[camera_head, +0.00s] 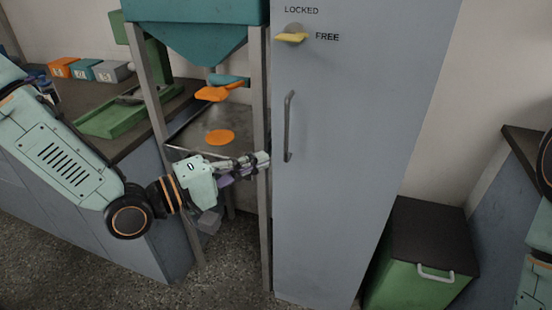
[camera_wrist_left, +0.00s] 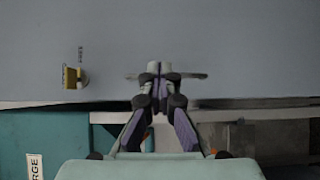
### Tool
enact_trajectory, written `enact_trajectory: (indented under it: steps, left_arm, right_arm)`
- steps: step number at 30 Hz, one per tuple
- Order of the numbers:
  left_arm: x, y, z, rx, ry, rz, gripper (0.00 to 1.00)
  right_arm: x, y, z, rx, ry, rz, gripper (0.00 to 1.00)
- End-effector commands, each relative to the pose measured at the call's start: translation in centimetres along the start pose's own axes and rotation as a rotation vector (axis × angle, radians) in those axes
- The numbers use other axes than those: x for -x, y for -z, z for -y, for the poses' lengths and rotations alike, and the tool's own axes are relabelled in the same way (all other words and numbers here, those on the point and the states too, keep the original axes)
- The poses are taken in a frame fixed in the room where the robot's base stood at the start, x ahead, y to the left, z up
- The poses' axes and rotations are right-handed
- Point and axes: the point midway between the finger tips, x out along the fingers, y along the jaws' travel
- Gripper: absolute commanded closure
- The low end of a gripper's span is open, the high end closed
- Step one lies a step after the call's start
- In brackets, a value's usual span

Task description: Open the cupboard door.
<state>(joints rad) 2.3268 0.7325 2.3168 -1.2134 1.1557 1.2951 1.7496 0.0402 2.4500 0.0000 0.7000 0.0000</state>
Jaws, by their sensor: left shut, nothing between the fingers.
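The tall grey cupboard door (camera_head: 350,110) looks shut. Its upright bar handle (camera_head: 288,126) is near the door's left edge. Above it is a knob with a yellow lever (camera_head: 291,38), lying about level, with FREE to its right and LOCKED above. My left gripper (camera_head: 267,158) is shut and empty, just left of the handle's lower part. In the left wrist view the gripper's closed fingertips (camera_wrist_left: 160,76) overlap the handle (camera_wrist_left: 196,75), which shows on both sides of them; I cannot tell if they touch. The yellow lever (camera_wrist_left: 71,77) shows at left. My right gripper is out of view.
A teal hopper (camera_head: 205,40) on a grey frame stands left of the cupboard, its post close to my left gripper. Orange discs (camera_head: 220,137) are under the hopper. A green bin (camera_head: 412,278) with a dark top stands right of the cupboard. Speckled floor is clear in front.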

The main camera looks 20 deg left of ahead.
Motion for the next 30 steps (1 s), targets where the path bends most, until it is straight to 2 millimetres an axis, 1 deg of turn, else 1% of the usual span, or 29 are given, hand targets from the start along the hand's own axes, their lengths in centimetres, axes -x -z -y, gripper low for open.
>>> enact_trajectory:
  steps: [1,10,18,24,30]
  left_arm:
    - [-0.4,0.0,0.2,-0.004,0.003,0.003,1.0]
    - [-2.6,0.1,0.2,-0.005,0.001,0.002,1.0]
    - [-4.3,0.2,0.1,-0.003,0.002,0.001,1.0]
    - [-4.9,0.2,0.0,0.0,0.0,-0.001,1.0]
    - [-4.9,0.2,0.0,0.0,0.0,-0.001,1.0]
  right_arm:
    - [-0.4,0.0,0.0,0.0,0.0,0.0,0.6]
    - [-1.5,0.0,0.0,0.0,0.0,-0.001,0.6]
    - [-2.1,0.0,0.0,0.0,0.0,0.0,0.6]
    - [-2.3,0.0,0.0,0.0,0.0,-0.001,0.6]
    - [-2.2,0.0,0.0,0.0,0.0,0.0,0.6]
